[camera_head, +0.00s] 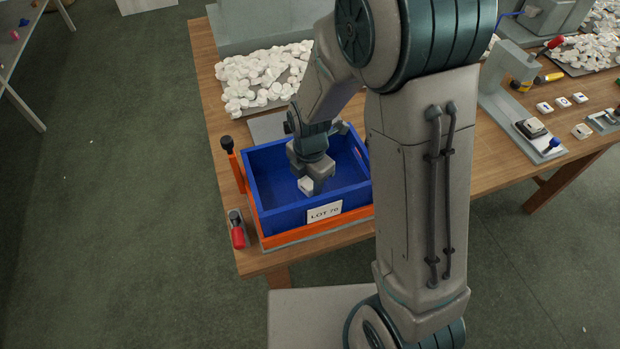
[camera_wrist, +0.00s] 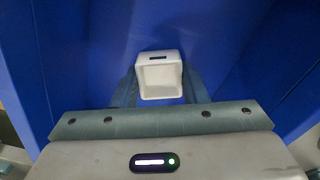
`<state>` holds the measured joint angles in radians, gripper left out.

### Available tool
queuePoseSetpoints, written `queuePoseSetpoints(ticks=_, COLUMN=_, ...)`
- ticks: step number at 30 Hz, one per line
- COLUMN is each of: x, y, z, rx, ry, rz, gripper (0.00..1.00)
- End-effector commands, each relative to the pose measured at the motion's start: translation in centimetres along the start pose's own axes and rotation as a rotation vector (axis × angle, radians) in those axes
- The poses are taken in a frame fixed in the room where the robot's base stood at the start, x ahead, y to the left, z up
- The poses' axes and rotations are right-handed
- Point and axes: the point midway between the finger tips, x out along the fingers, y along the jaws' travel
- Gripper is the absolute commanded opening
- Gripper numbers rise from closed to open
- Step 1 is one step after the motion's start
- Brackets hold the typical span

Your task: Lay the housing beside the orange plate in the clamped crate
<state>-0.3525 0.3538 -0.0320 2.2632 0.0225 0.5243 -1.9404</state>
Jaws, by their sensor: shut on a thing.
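The white housing (camera_head: 305,185) is between the fingers of my gripper (camera_head: 312,174), which is shut on it. In the wrist view the housing (camera_wrist: 159,75) is a small white open-faced box with a dark slot on its edge. The blue crate (camera_head: 264,212) with a "LOT 70" label stands at the table's front left corner. My gripper points down inside the crate, with the housing over its blue floor. I cannot tell whether the housing touches the floor. I see no orange plate inside the crate; my arm hides its right part.
An orange rail (camera_head: 310,230) runs along the crate's front. A dark-knobbed orange post (camera_head: 237,172) and a red-handled clamp (camera_head: 237,232) stand at its left. White parts (camera_head: 258,75) are heaped on a tray behind. Printed parts (camera_head: 562,102) and fixtures lie to the right.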

Motion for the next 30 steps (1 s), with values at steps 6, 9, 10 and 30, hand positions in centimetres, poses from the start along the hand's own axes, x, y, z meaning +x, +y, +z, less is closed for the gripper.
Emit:
queuePoseSetpoints(ticks=6, x=0.3, y=0.0, z=0.0, rx=0.000, ry=0.000, rz=0.000, gripper=0.61)
queuePoseSetpoints(ticks=9, x=0.2, y=0.0, z=0.0, rx=0.000, ry=0.000, rz=0.000, gripper=0.61)
queuePoseSetpoints(ticks=10, x=0.2, y=0.0, z=0.0, rx=0.000, ry=0.000, rz=0.000, gripper=0.61)
queuePoseSetpoints(ticks=30, x=-8.7, y=0.1, z=0.1, rx=0.001, ry=-0.002, rz=0.005, gripper=0.61)
